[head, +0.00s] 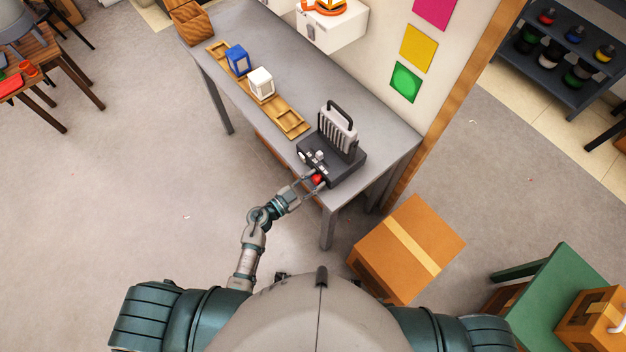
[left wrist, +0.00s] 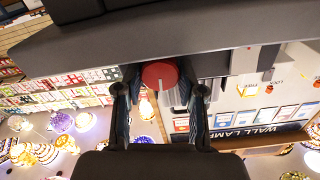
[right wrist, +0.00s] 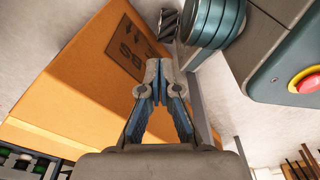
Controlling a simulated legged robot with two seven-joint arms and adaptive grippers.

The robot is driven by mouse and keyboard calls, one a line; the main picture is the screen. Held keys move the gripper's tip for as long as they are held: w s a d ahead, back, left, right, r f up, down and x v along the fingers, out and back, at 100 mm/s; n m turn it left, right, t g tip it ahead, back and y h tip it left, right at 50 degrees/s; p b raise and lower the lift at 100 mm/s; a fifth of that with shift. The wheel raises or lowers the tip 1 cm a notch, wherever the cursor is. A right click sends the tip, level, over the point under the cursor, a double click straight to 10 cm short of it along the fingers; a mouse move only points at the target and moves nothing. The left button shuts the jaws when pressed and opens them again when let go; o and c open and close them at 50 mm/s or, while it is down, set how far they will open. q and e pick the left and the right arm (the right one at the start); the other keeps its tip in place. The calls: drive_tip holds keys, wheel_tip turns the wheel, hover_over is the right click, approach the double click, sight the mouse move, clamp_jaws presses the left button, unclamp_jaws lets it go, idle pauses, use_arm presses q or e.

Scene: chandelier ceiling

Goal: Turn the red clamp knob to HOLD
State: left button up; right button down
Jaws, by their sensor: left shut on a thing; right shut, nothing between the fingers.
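The red clamp knob (head: 317,179) is on the front of a dark machine (head: 345,170) near the right end of the grey table. In the left wrist view the knob (left wrist: 160,74) is a round red disc with a pale pointer line. My left gripper (head: 312,181) is at the knob, with one finger on each side of it, shut on it. The left gripper's fingers (left wrist: 160,90) also show in the left wrist view. Any HOLD lettering is too small or hidden to read. My right gripper (right wrist: 158,80) is shut and empty, in front of a cardboard box.
The grey table (head: 290,60) also bears a wooden tray (head: 290,122) with a blue block (head: 238,60) and a white block (head: 261,82). A cardboard box (head: 405,250) stands on the floor right of the table.

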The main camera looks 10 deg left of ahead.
use_arm(q)
drive_tip(key=shift+s+a+f, duration=0.15)
drive_tip(key=shift+a+f, duration=0.05)
drive_tip(key=shift+a, duration=0.05)
drive_tip(key=shift+d, duration=0.15)
drive_tip(key=shift+r, duration=0.1)
drive_tip(key=shift+m+p, duration=0.9)
drive_tip(key=shift+p, duration=0.1)
drive_tip(key=shift+m, duration=0.5)
use_arm(e)
drive_tip(key=shift+s+d+f, duration=0.1)
drive_tip(key=shift+s+f, duration=0.2)
drive_tip(key=shift+s, duration=0.4)
drive_tip(key=shift+s+d+f, duration=0.1)
drive_tip(key=shift+s+f, duration=0.15)
drive_tip(key=shift+s, duration=0.45)
drive_tip(key=shift+s+f, duration=0.3)
drive_tip(key=shift+s, duration=0.4)
use_arm(q)
drive_tip(key=o, duration=1.1)
